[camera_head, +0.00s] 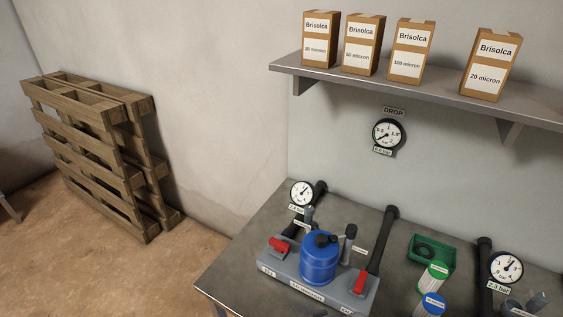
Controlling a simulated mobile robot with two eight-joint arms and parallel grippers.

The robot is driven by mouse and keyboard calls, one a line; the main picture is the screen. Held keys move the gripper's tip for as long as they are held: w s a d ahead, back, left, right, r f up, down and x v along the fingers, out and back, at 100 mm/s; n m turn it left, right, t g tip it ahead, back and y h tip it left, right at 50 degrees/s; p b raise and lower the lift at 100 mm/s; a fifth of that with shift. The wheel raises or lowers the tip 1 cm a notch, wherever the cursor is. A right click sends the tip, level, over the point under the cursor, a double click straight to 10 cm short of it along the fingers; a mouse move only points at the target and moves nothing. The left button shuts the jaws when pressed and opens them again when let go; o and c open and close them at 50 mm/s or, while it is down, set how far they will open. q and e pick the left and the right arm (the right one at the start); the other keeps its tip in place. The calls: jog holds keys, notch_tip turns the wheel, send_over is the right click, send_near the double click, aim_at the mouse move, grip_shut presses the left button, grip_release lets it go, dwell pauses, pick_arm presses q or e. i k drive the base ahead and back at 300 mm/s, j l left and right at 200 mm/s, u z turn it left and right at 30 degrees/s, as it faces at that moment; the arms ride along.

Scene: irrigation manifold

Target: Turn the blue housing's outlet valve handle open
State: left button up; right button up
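The blue housing (318,262) stands upright on a grey base block (296,279) on the table, with a dark cap on top. A red valve handle (279,246) is on the base left of the housing. Another red valve handle (360,283) is on the right, near the thick black pipe. Small labels sit at both ends of the base, too small to read, so I cannot tell by text which handle is the outlet's. The right handle looks tilted up along the base's short side; its exact setting is unclear. Neither of my grippers shows.
A grey table (236,262) carries the manifold. A green tray (432,252), cartridges with green (438,270) and blue (434,301) tops, and a right gauge (506,267) stand to the right. A left gauge (301,193) is behind. A shelf (430,89) with several boxes hangs above.

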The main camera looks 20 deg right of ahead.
aim_at(358, 289)
jog(key=l+z, duration=0.25)
jog(key=z, duration=0.15)
jog(key=l+z, duration=0.2)
jog(key=z, duration=0.2)
jog(key=i+l+z, duration=0.1)
jog(key=z, duration=0.3)
jog(key=l+u, duration=0.1)
jog(key=u, duration=0.25)
jog(key=l+u, duration=0.1)
jog(key=u, duration=0.2)
